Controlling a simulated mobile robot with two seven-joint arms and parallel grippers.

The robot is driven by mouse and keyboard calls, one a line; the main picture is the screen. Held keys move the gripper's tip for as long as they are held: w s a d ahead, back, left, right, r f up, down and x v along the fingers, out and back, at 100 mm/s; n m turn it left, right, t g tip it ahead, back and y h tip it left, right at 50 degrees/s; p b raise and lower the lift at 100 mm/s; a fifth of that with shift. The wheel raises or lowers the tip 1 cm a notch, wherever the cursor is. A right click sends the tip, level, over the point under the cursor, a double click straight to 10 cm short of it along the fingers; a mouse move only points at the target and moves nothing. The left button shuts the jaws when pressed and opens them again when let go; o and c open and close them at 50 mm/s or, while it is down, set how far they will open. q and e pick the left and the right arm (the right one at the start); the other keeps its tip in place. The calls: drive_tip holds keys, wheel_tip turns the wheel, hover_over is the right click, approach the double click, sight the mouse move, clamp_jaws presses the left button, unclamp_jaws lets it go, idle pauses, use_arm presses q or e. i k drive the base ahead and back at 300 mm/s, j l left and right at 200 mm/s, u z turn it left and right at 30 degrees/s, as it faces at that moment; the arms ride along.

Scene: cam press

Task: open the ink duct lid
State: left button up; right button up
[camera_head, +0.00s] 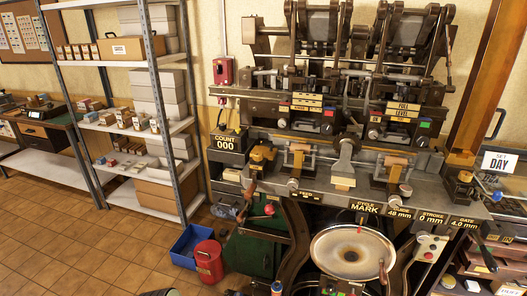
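A large dark press machine (345,120) fills the middle and right of the head view. Its upper part has dark rollers, bars and levers. Small labelled boxes with coloured buttons sit at its middle, one of them with a yellow label plate (404,110). I cannot tell which part is the ink duct lid, nor whether it is open or shut. A grey bed (345,187) runs across the front with wooden-topped clamps and plates reading CYCLE MARK, GUIDE, STROKE and GATE. Neither of my grippers is clearly in view.
A round metal disc (352,252) sits low in front of the press. A red canister (208,262) and a blue bin (188,246) stand on the tiled floor at its left. A metal shelf (155,70) with boxes stands further left. Open floor (110,240) lies at the lower left.

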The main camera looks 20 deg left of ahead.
sight(269, 152)
drive_tip(key=i+l, duration=0.4)
drive_tip(key=i+l+u, duration=0.25)
drive_tip(key=u, duration=0.2)
drive_tip(key=i+l+u, duration=0.15)
drive_tip(key=l+u, duration=0.3)
